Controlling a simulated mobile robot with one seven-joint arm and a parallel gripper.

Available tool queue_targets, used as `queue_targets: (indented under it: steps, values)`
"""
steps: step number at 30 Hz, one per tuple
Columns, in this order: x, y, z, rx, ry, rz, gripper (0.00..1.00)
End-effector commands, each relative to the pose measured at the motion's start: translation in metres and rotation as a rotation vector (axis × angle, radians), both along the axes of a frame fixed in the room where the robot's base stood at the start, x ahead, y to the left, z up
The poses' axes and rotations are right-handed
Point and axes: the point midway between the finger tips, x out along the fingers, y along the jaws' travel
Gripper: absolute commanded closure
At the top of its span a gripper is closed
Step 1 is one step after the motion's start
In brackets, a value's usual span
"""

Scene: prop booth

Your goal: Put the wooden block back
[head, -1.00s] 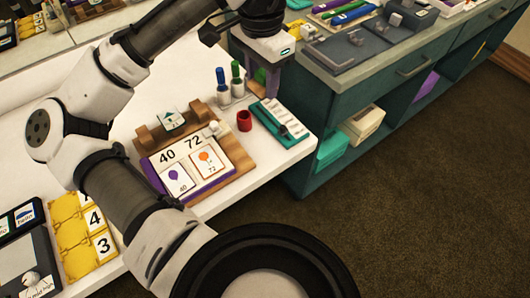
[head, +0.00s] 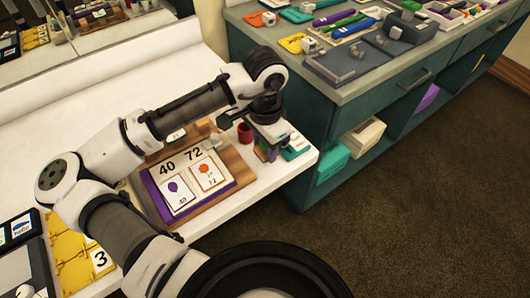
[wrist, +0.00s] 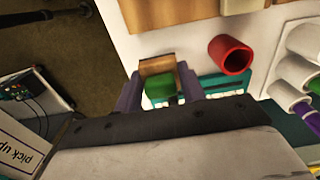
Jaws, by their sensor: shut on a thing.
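My gripper (head: 265,152) is low over the right end of the white table, between the red cup and the teal tray. In the wrist view its purple fingers (wrist: 160,90) are shut on a small wooden block (wrist: 157,66) with a green part (wrist: 160,88) facing the camera. In the head view the fingers and arm hide most of the block. I cannot tell whether the block touches the table.
A wooden board (head: 232,172) with number cards stands left of my gripper. A red cup (head: 245,133) and a teal tray (head: 298,146) are close by. The wrist view shows white holders (wrist: 303,42) with markers. A teal cabinet (head: 310,110) stands behind.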

Motion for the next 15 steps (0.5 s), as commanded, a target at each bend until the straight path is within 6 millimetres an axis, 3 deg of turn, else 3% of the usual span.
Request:
queue_targets:
  steps: [6, 15]
  values:
    - [0.0, 0.0, -0.03, 0.0, 0.001, -0.001, 0.78]
    - [0.0, 0.0, -0.033, 0.0, 0.0, -0.001, 0.78]
